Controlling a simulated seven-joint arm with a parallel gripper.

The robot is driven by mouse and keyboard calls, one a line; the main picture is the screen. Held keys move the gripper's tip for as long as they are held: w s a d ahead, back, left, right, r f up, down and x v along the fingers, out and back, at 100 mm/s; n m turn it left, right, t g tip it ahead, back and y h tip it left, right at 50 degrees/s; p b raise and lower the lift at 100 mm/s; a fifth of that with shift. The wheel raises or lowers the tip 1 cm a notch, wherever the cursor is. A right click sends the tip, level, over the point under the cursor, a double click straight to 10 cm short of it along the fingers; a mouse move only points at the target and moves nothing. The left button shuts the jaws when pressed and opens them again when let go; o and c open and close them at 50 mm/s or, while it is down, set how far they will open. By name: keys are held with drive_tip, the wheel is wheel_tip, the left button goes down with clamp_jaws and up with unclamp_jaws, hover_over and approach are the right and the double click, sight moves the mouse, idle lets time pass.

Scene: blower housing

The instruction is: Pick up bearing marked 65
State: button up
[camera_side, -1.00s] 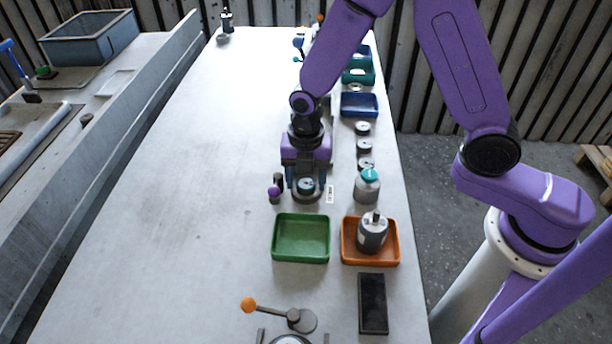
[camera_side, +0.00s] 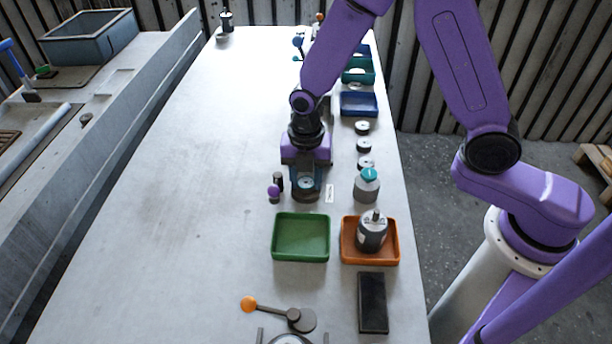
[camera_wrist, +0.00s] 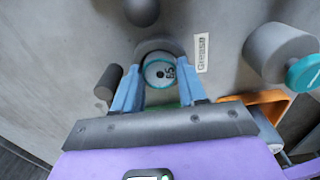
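The bearing marked 65 (camera_wrist: 159,73) is a small pale disc with a teal ring, seen face-on in the wrist view. In the side view the bearing (camera_side: 307,183) sits at a dark round holder (camera_side: 306,196), whose grey rim (camera_wrist: 158,46) shows behind it in the wrist view. My gripper (camera_wrist: 160,80) points down over it, with one blue finger on each side. The fingers are drawn in against the bearing's sides and look shut on it. I cannot tell whether the bearing is lifted clear of the holder.
A label reading "Grease" (camera_wrist: 202,53) lies beside the holder. A green tray (camera_side: 301,238) and an orange tray with a motor (camera_side: 346,258) are in front. The table's left is clear.

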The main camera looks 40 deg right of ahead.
sight(306, 183)
drive_tip(key=shift+r, duration=0.1)
drive_tip(key=shift+r, duration=2.9)
